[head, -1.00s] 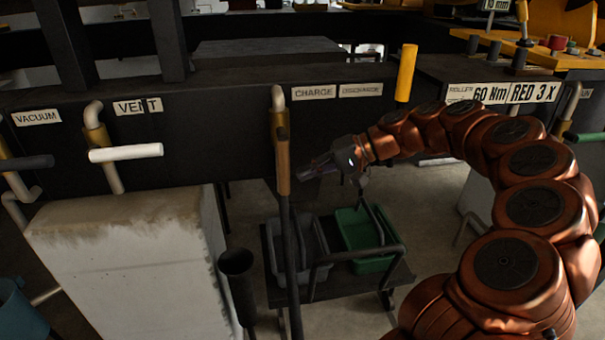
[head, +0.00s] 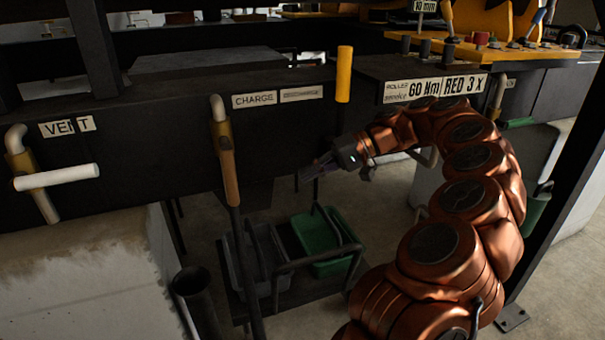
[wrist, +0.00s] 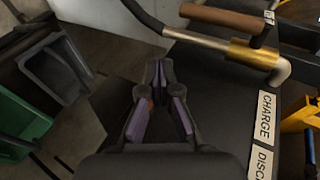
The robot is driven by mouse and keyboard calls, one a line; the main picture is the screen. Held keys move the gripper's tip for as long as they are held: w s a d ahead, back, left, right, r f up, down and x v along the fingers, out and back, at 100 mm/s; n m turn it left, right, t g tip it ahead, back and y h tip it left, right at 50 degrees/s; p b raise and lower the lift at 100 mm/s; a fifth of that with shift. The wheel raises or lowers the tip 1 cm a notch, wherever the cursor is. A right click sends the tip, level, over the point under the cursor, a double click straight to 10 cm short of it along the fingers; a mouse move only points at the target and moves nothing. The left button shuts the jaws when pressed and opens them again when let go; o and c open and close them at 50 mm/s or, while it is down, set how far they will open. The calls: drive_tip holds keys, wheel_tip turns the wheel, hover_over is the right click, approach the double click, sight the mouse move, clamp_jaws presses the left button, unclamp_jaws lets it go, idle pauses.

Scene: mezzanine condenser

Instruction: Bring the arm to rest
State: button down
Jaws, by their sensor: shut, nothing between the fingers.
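My gripper (head: 312,174) is at the end of my copper-coloured arm, in front of the dark panel and to the right of the brown-handled valve under the CHARGE label (head: 254,100). In the wrist view my gripper (wrist: 158,68) shows its fingertips together with nothing between them. The arm curves up from the lower right and reaches left, with the gripper in the air above the bins. The brown handle (head: 228,165) hangs down, apart from the gripper; in the wrist view the handle (wrist: 225,20) lies beyond the fingers at upper right.
A white handle (head: 56,177) sits by the VENT label (head: 66,127). A green bin (head: 322,242) and a grey bin (head: 258,260) stand on a low cart. A concrete block (head: 85,270) fills the lower left. Bare floor shows at lower right.

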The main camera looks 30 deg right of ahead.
idle(0.8)
drive_tip(key=s+a+r+n+g+h, duration=0.15)
drive_tip(key=s+a, duration=0.25)
drive_tip(key=a, duration=0.4)
drive_tip(key=s+a+r+n+g+h, duration=0.1)
drive_tip(key=s+a+n+g, duration=0.15)
drive_tip(key=a, duration=0.65)
drive_tip(key=s+a+f+g+h, duration=0.2)
drive_tip(key=s+a+f+h, duration=0.3)
drive_tip(key=s, duration=0.6)
drive_tip(key=s+d+f+g+h, duration=0.1)
drive_tip(key=s+d+f+h, duration=0.1)
drive_tip(key=s+f, duration=0.45)
drive_tip(key=s+d+f+g+h, duration=0.1)
drive_tip(key=s+d+f+h, duration=0.2)
drive_tip(key=s, duration=0.6)
wheel_tip(320, 180, up, 13)
drive_tip(key=t+p, duration=0.1)
drive_tip(key=p, duration=1.2)
drive_tip(key=shift+w+m+y, duration=0.3)
drive_tip(key=shift+w+y, duration=0.1)
drive_tip(key=shift+y, duration=0.05)
drive_tip(key=shift+a, duration=0.2)
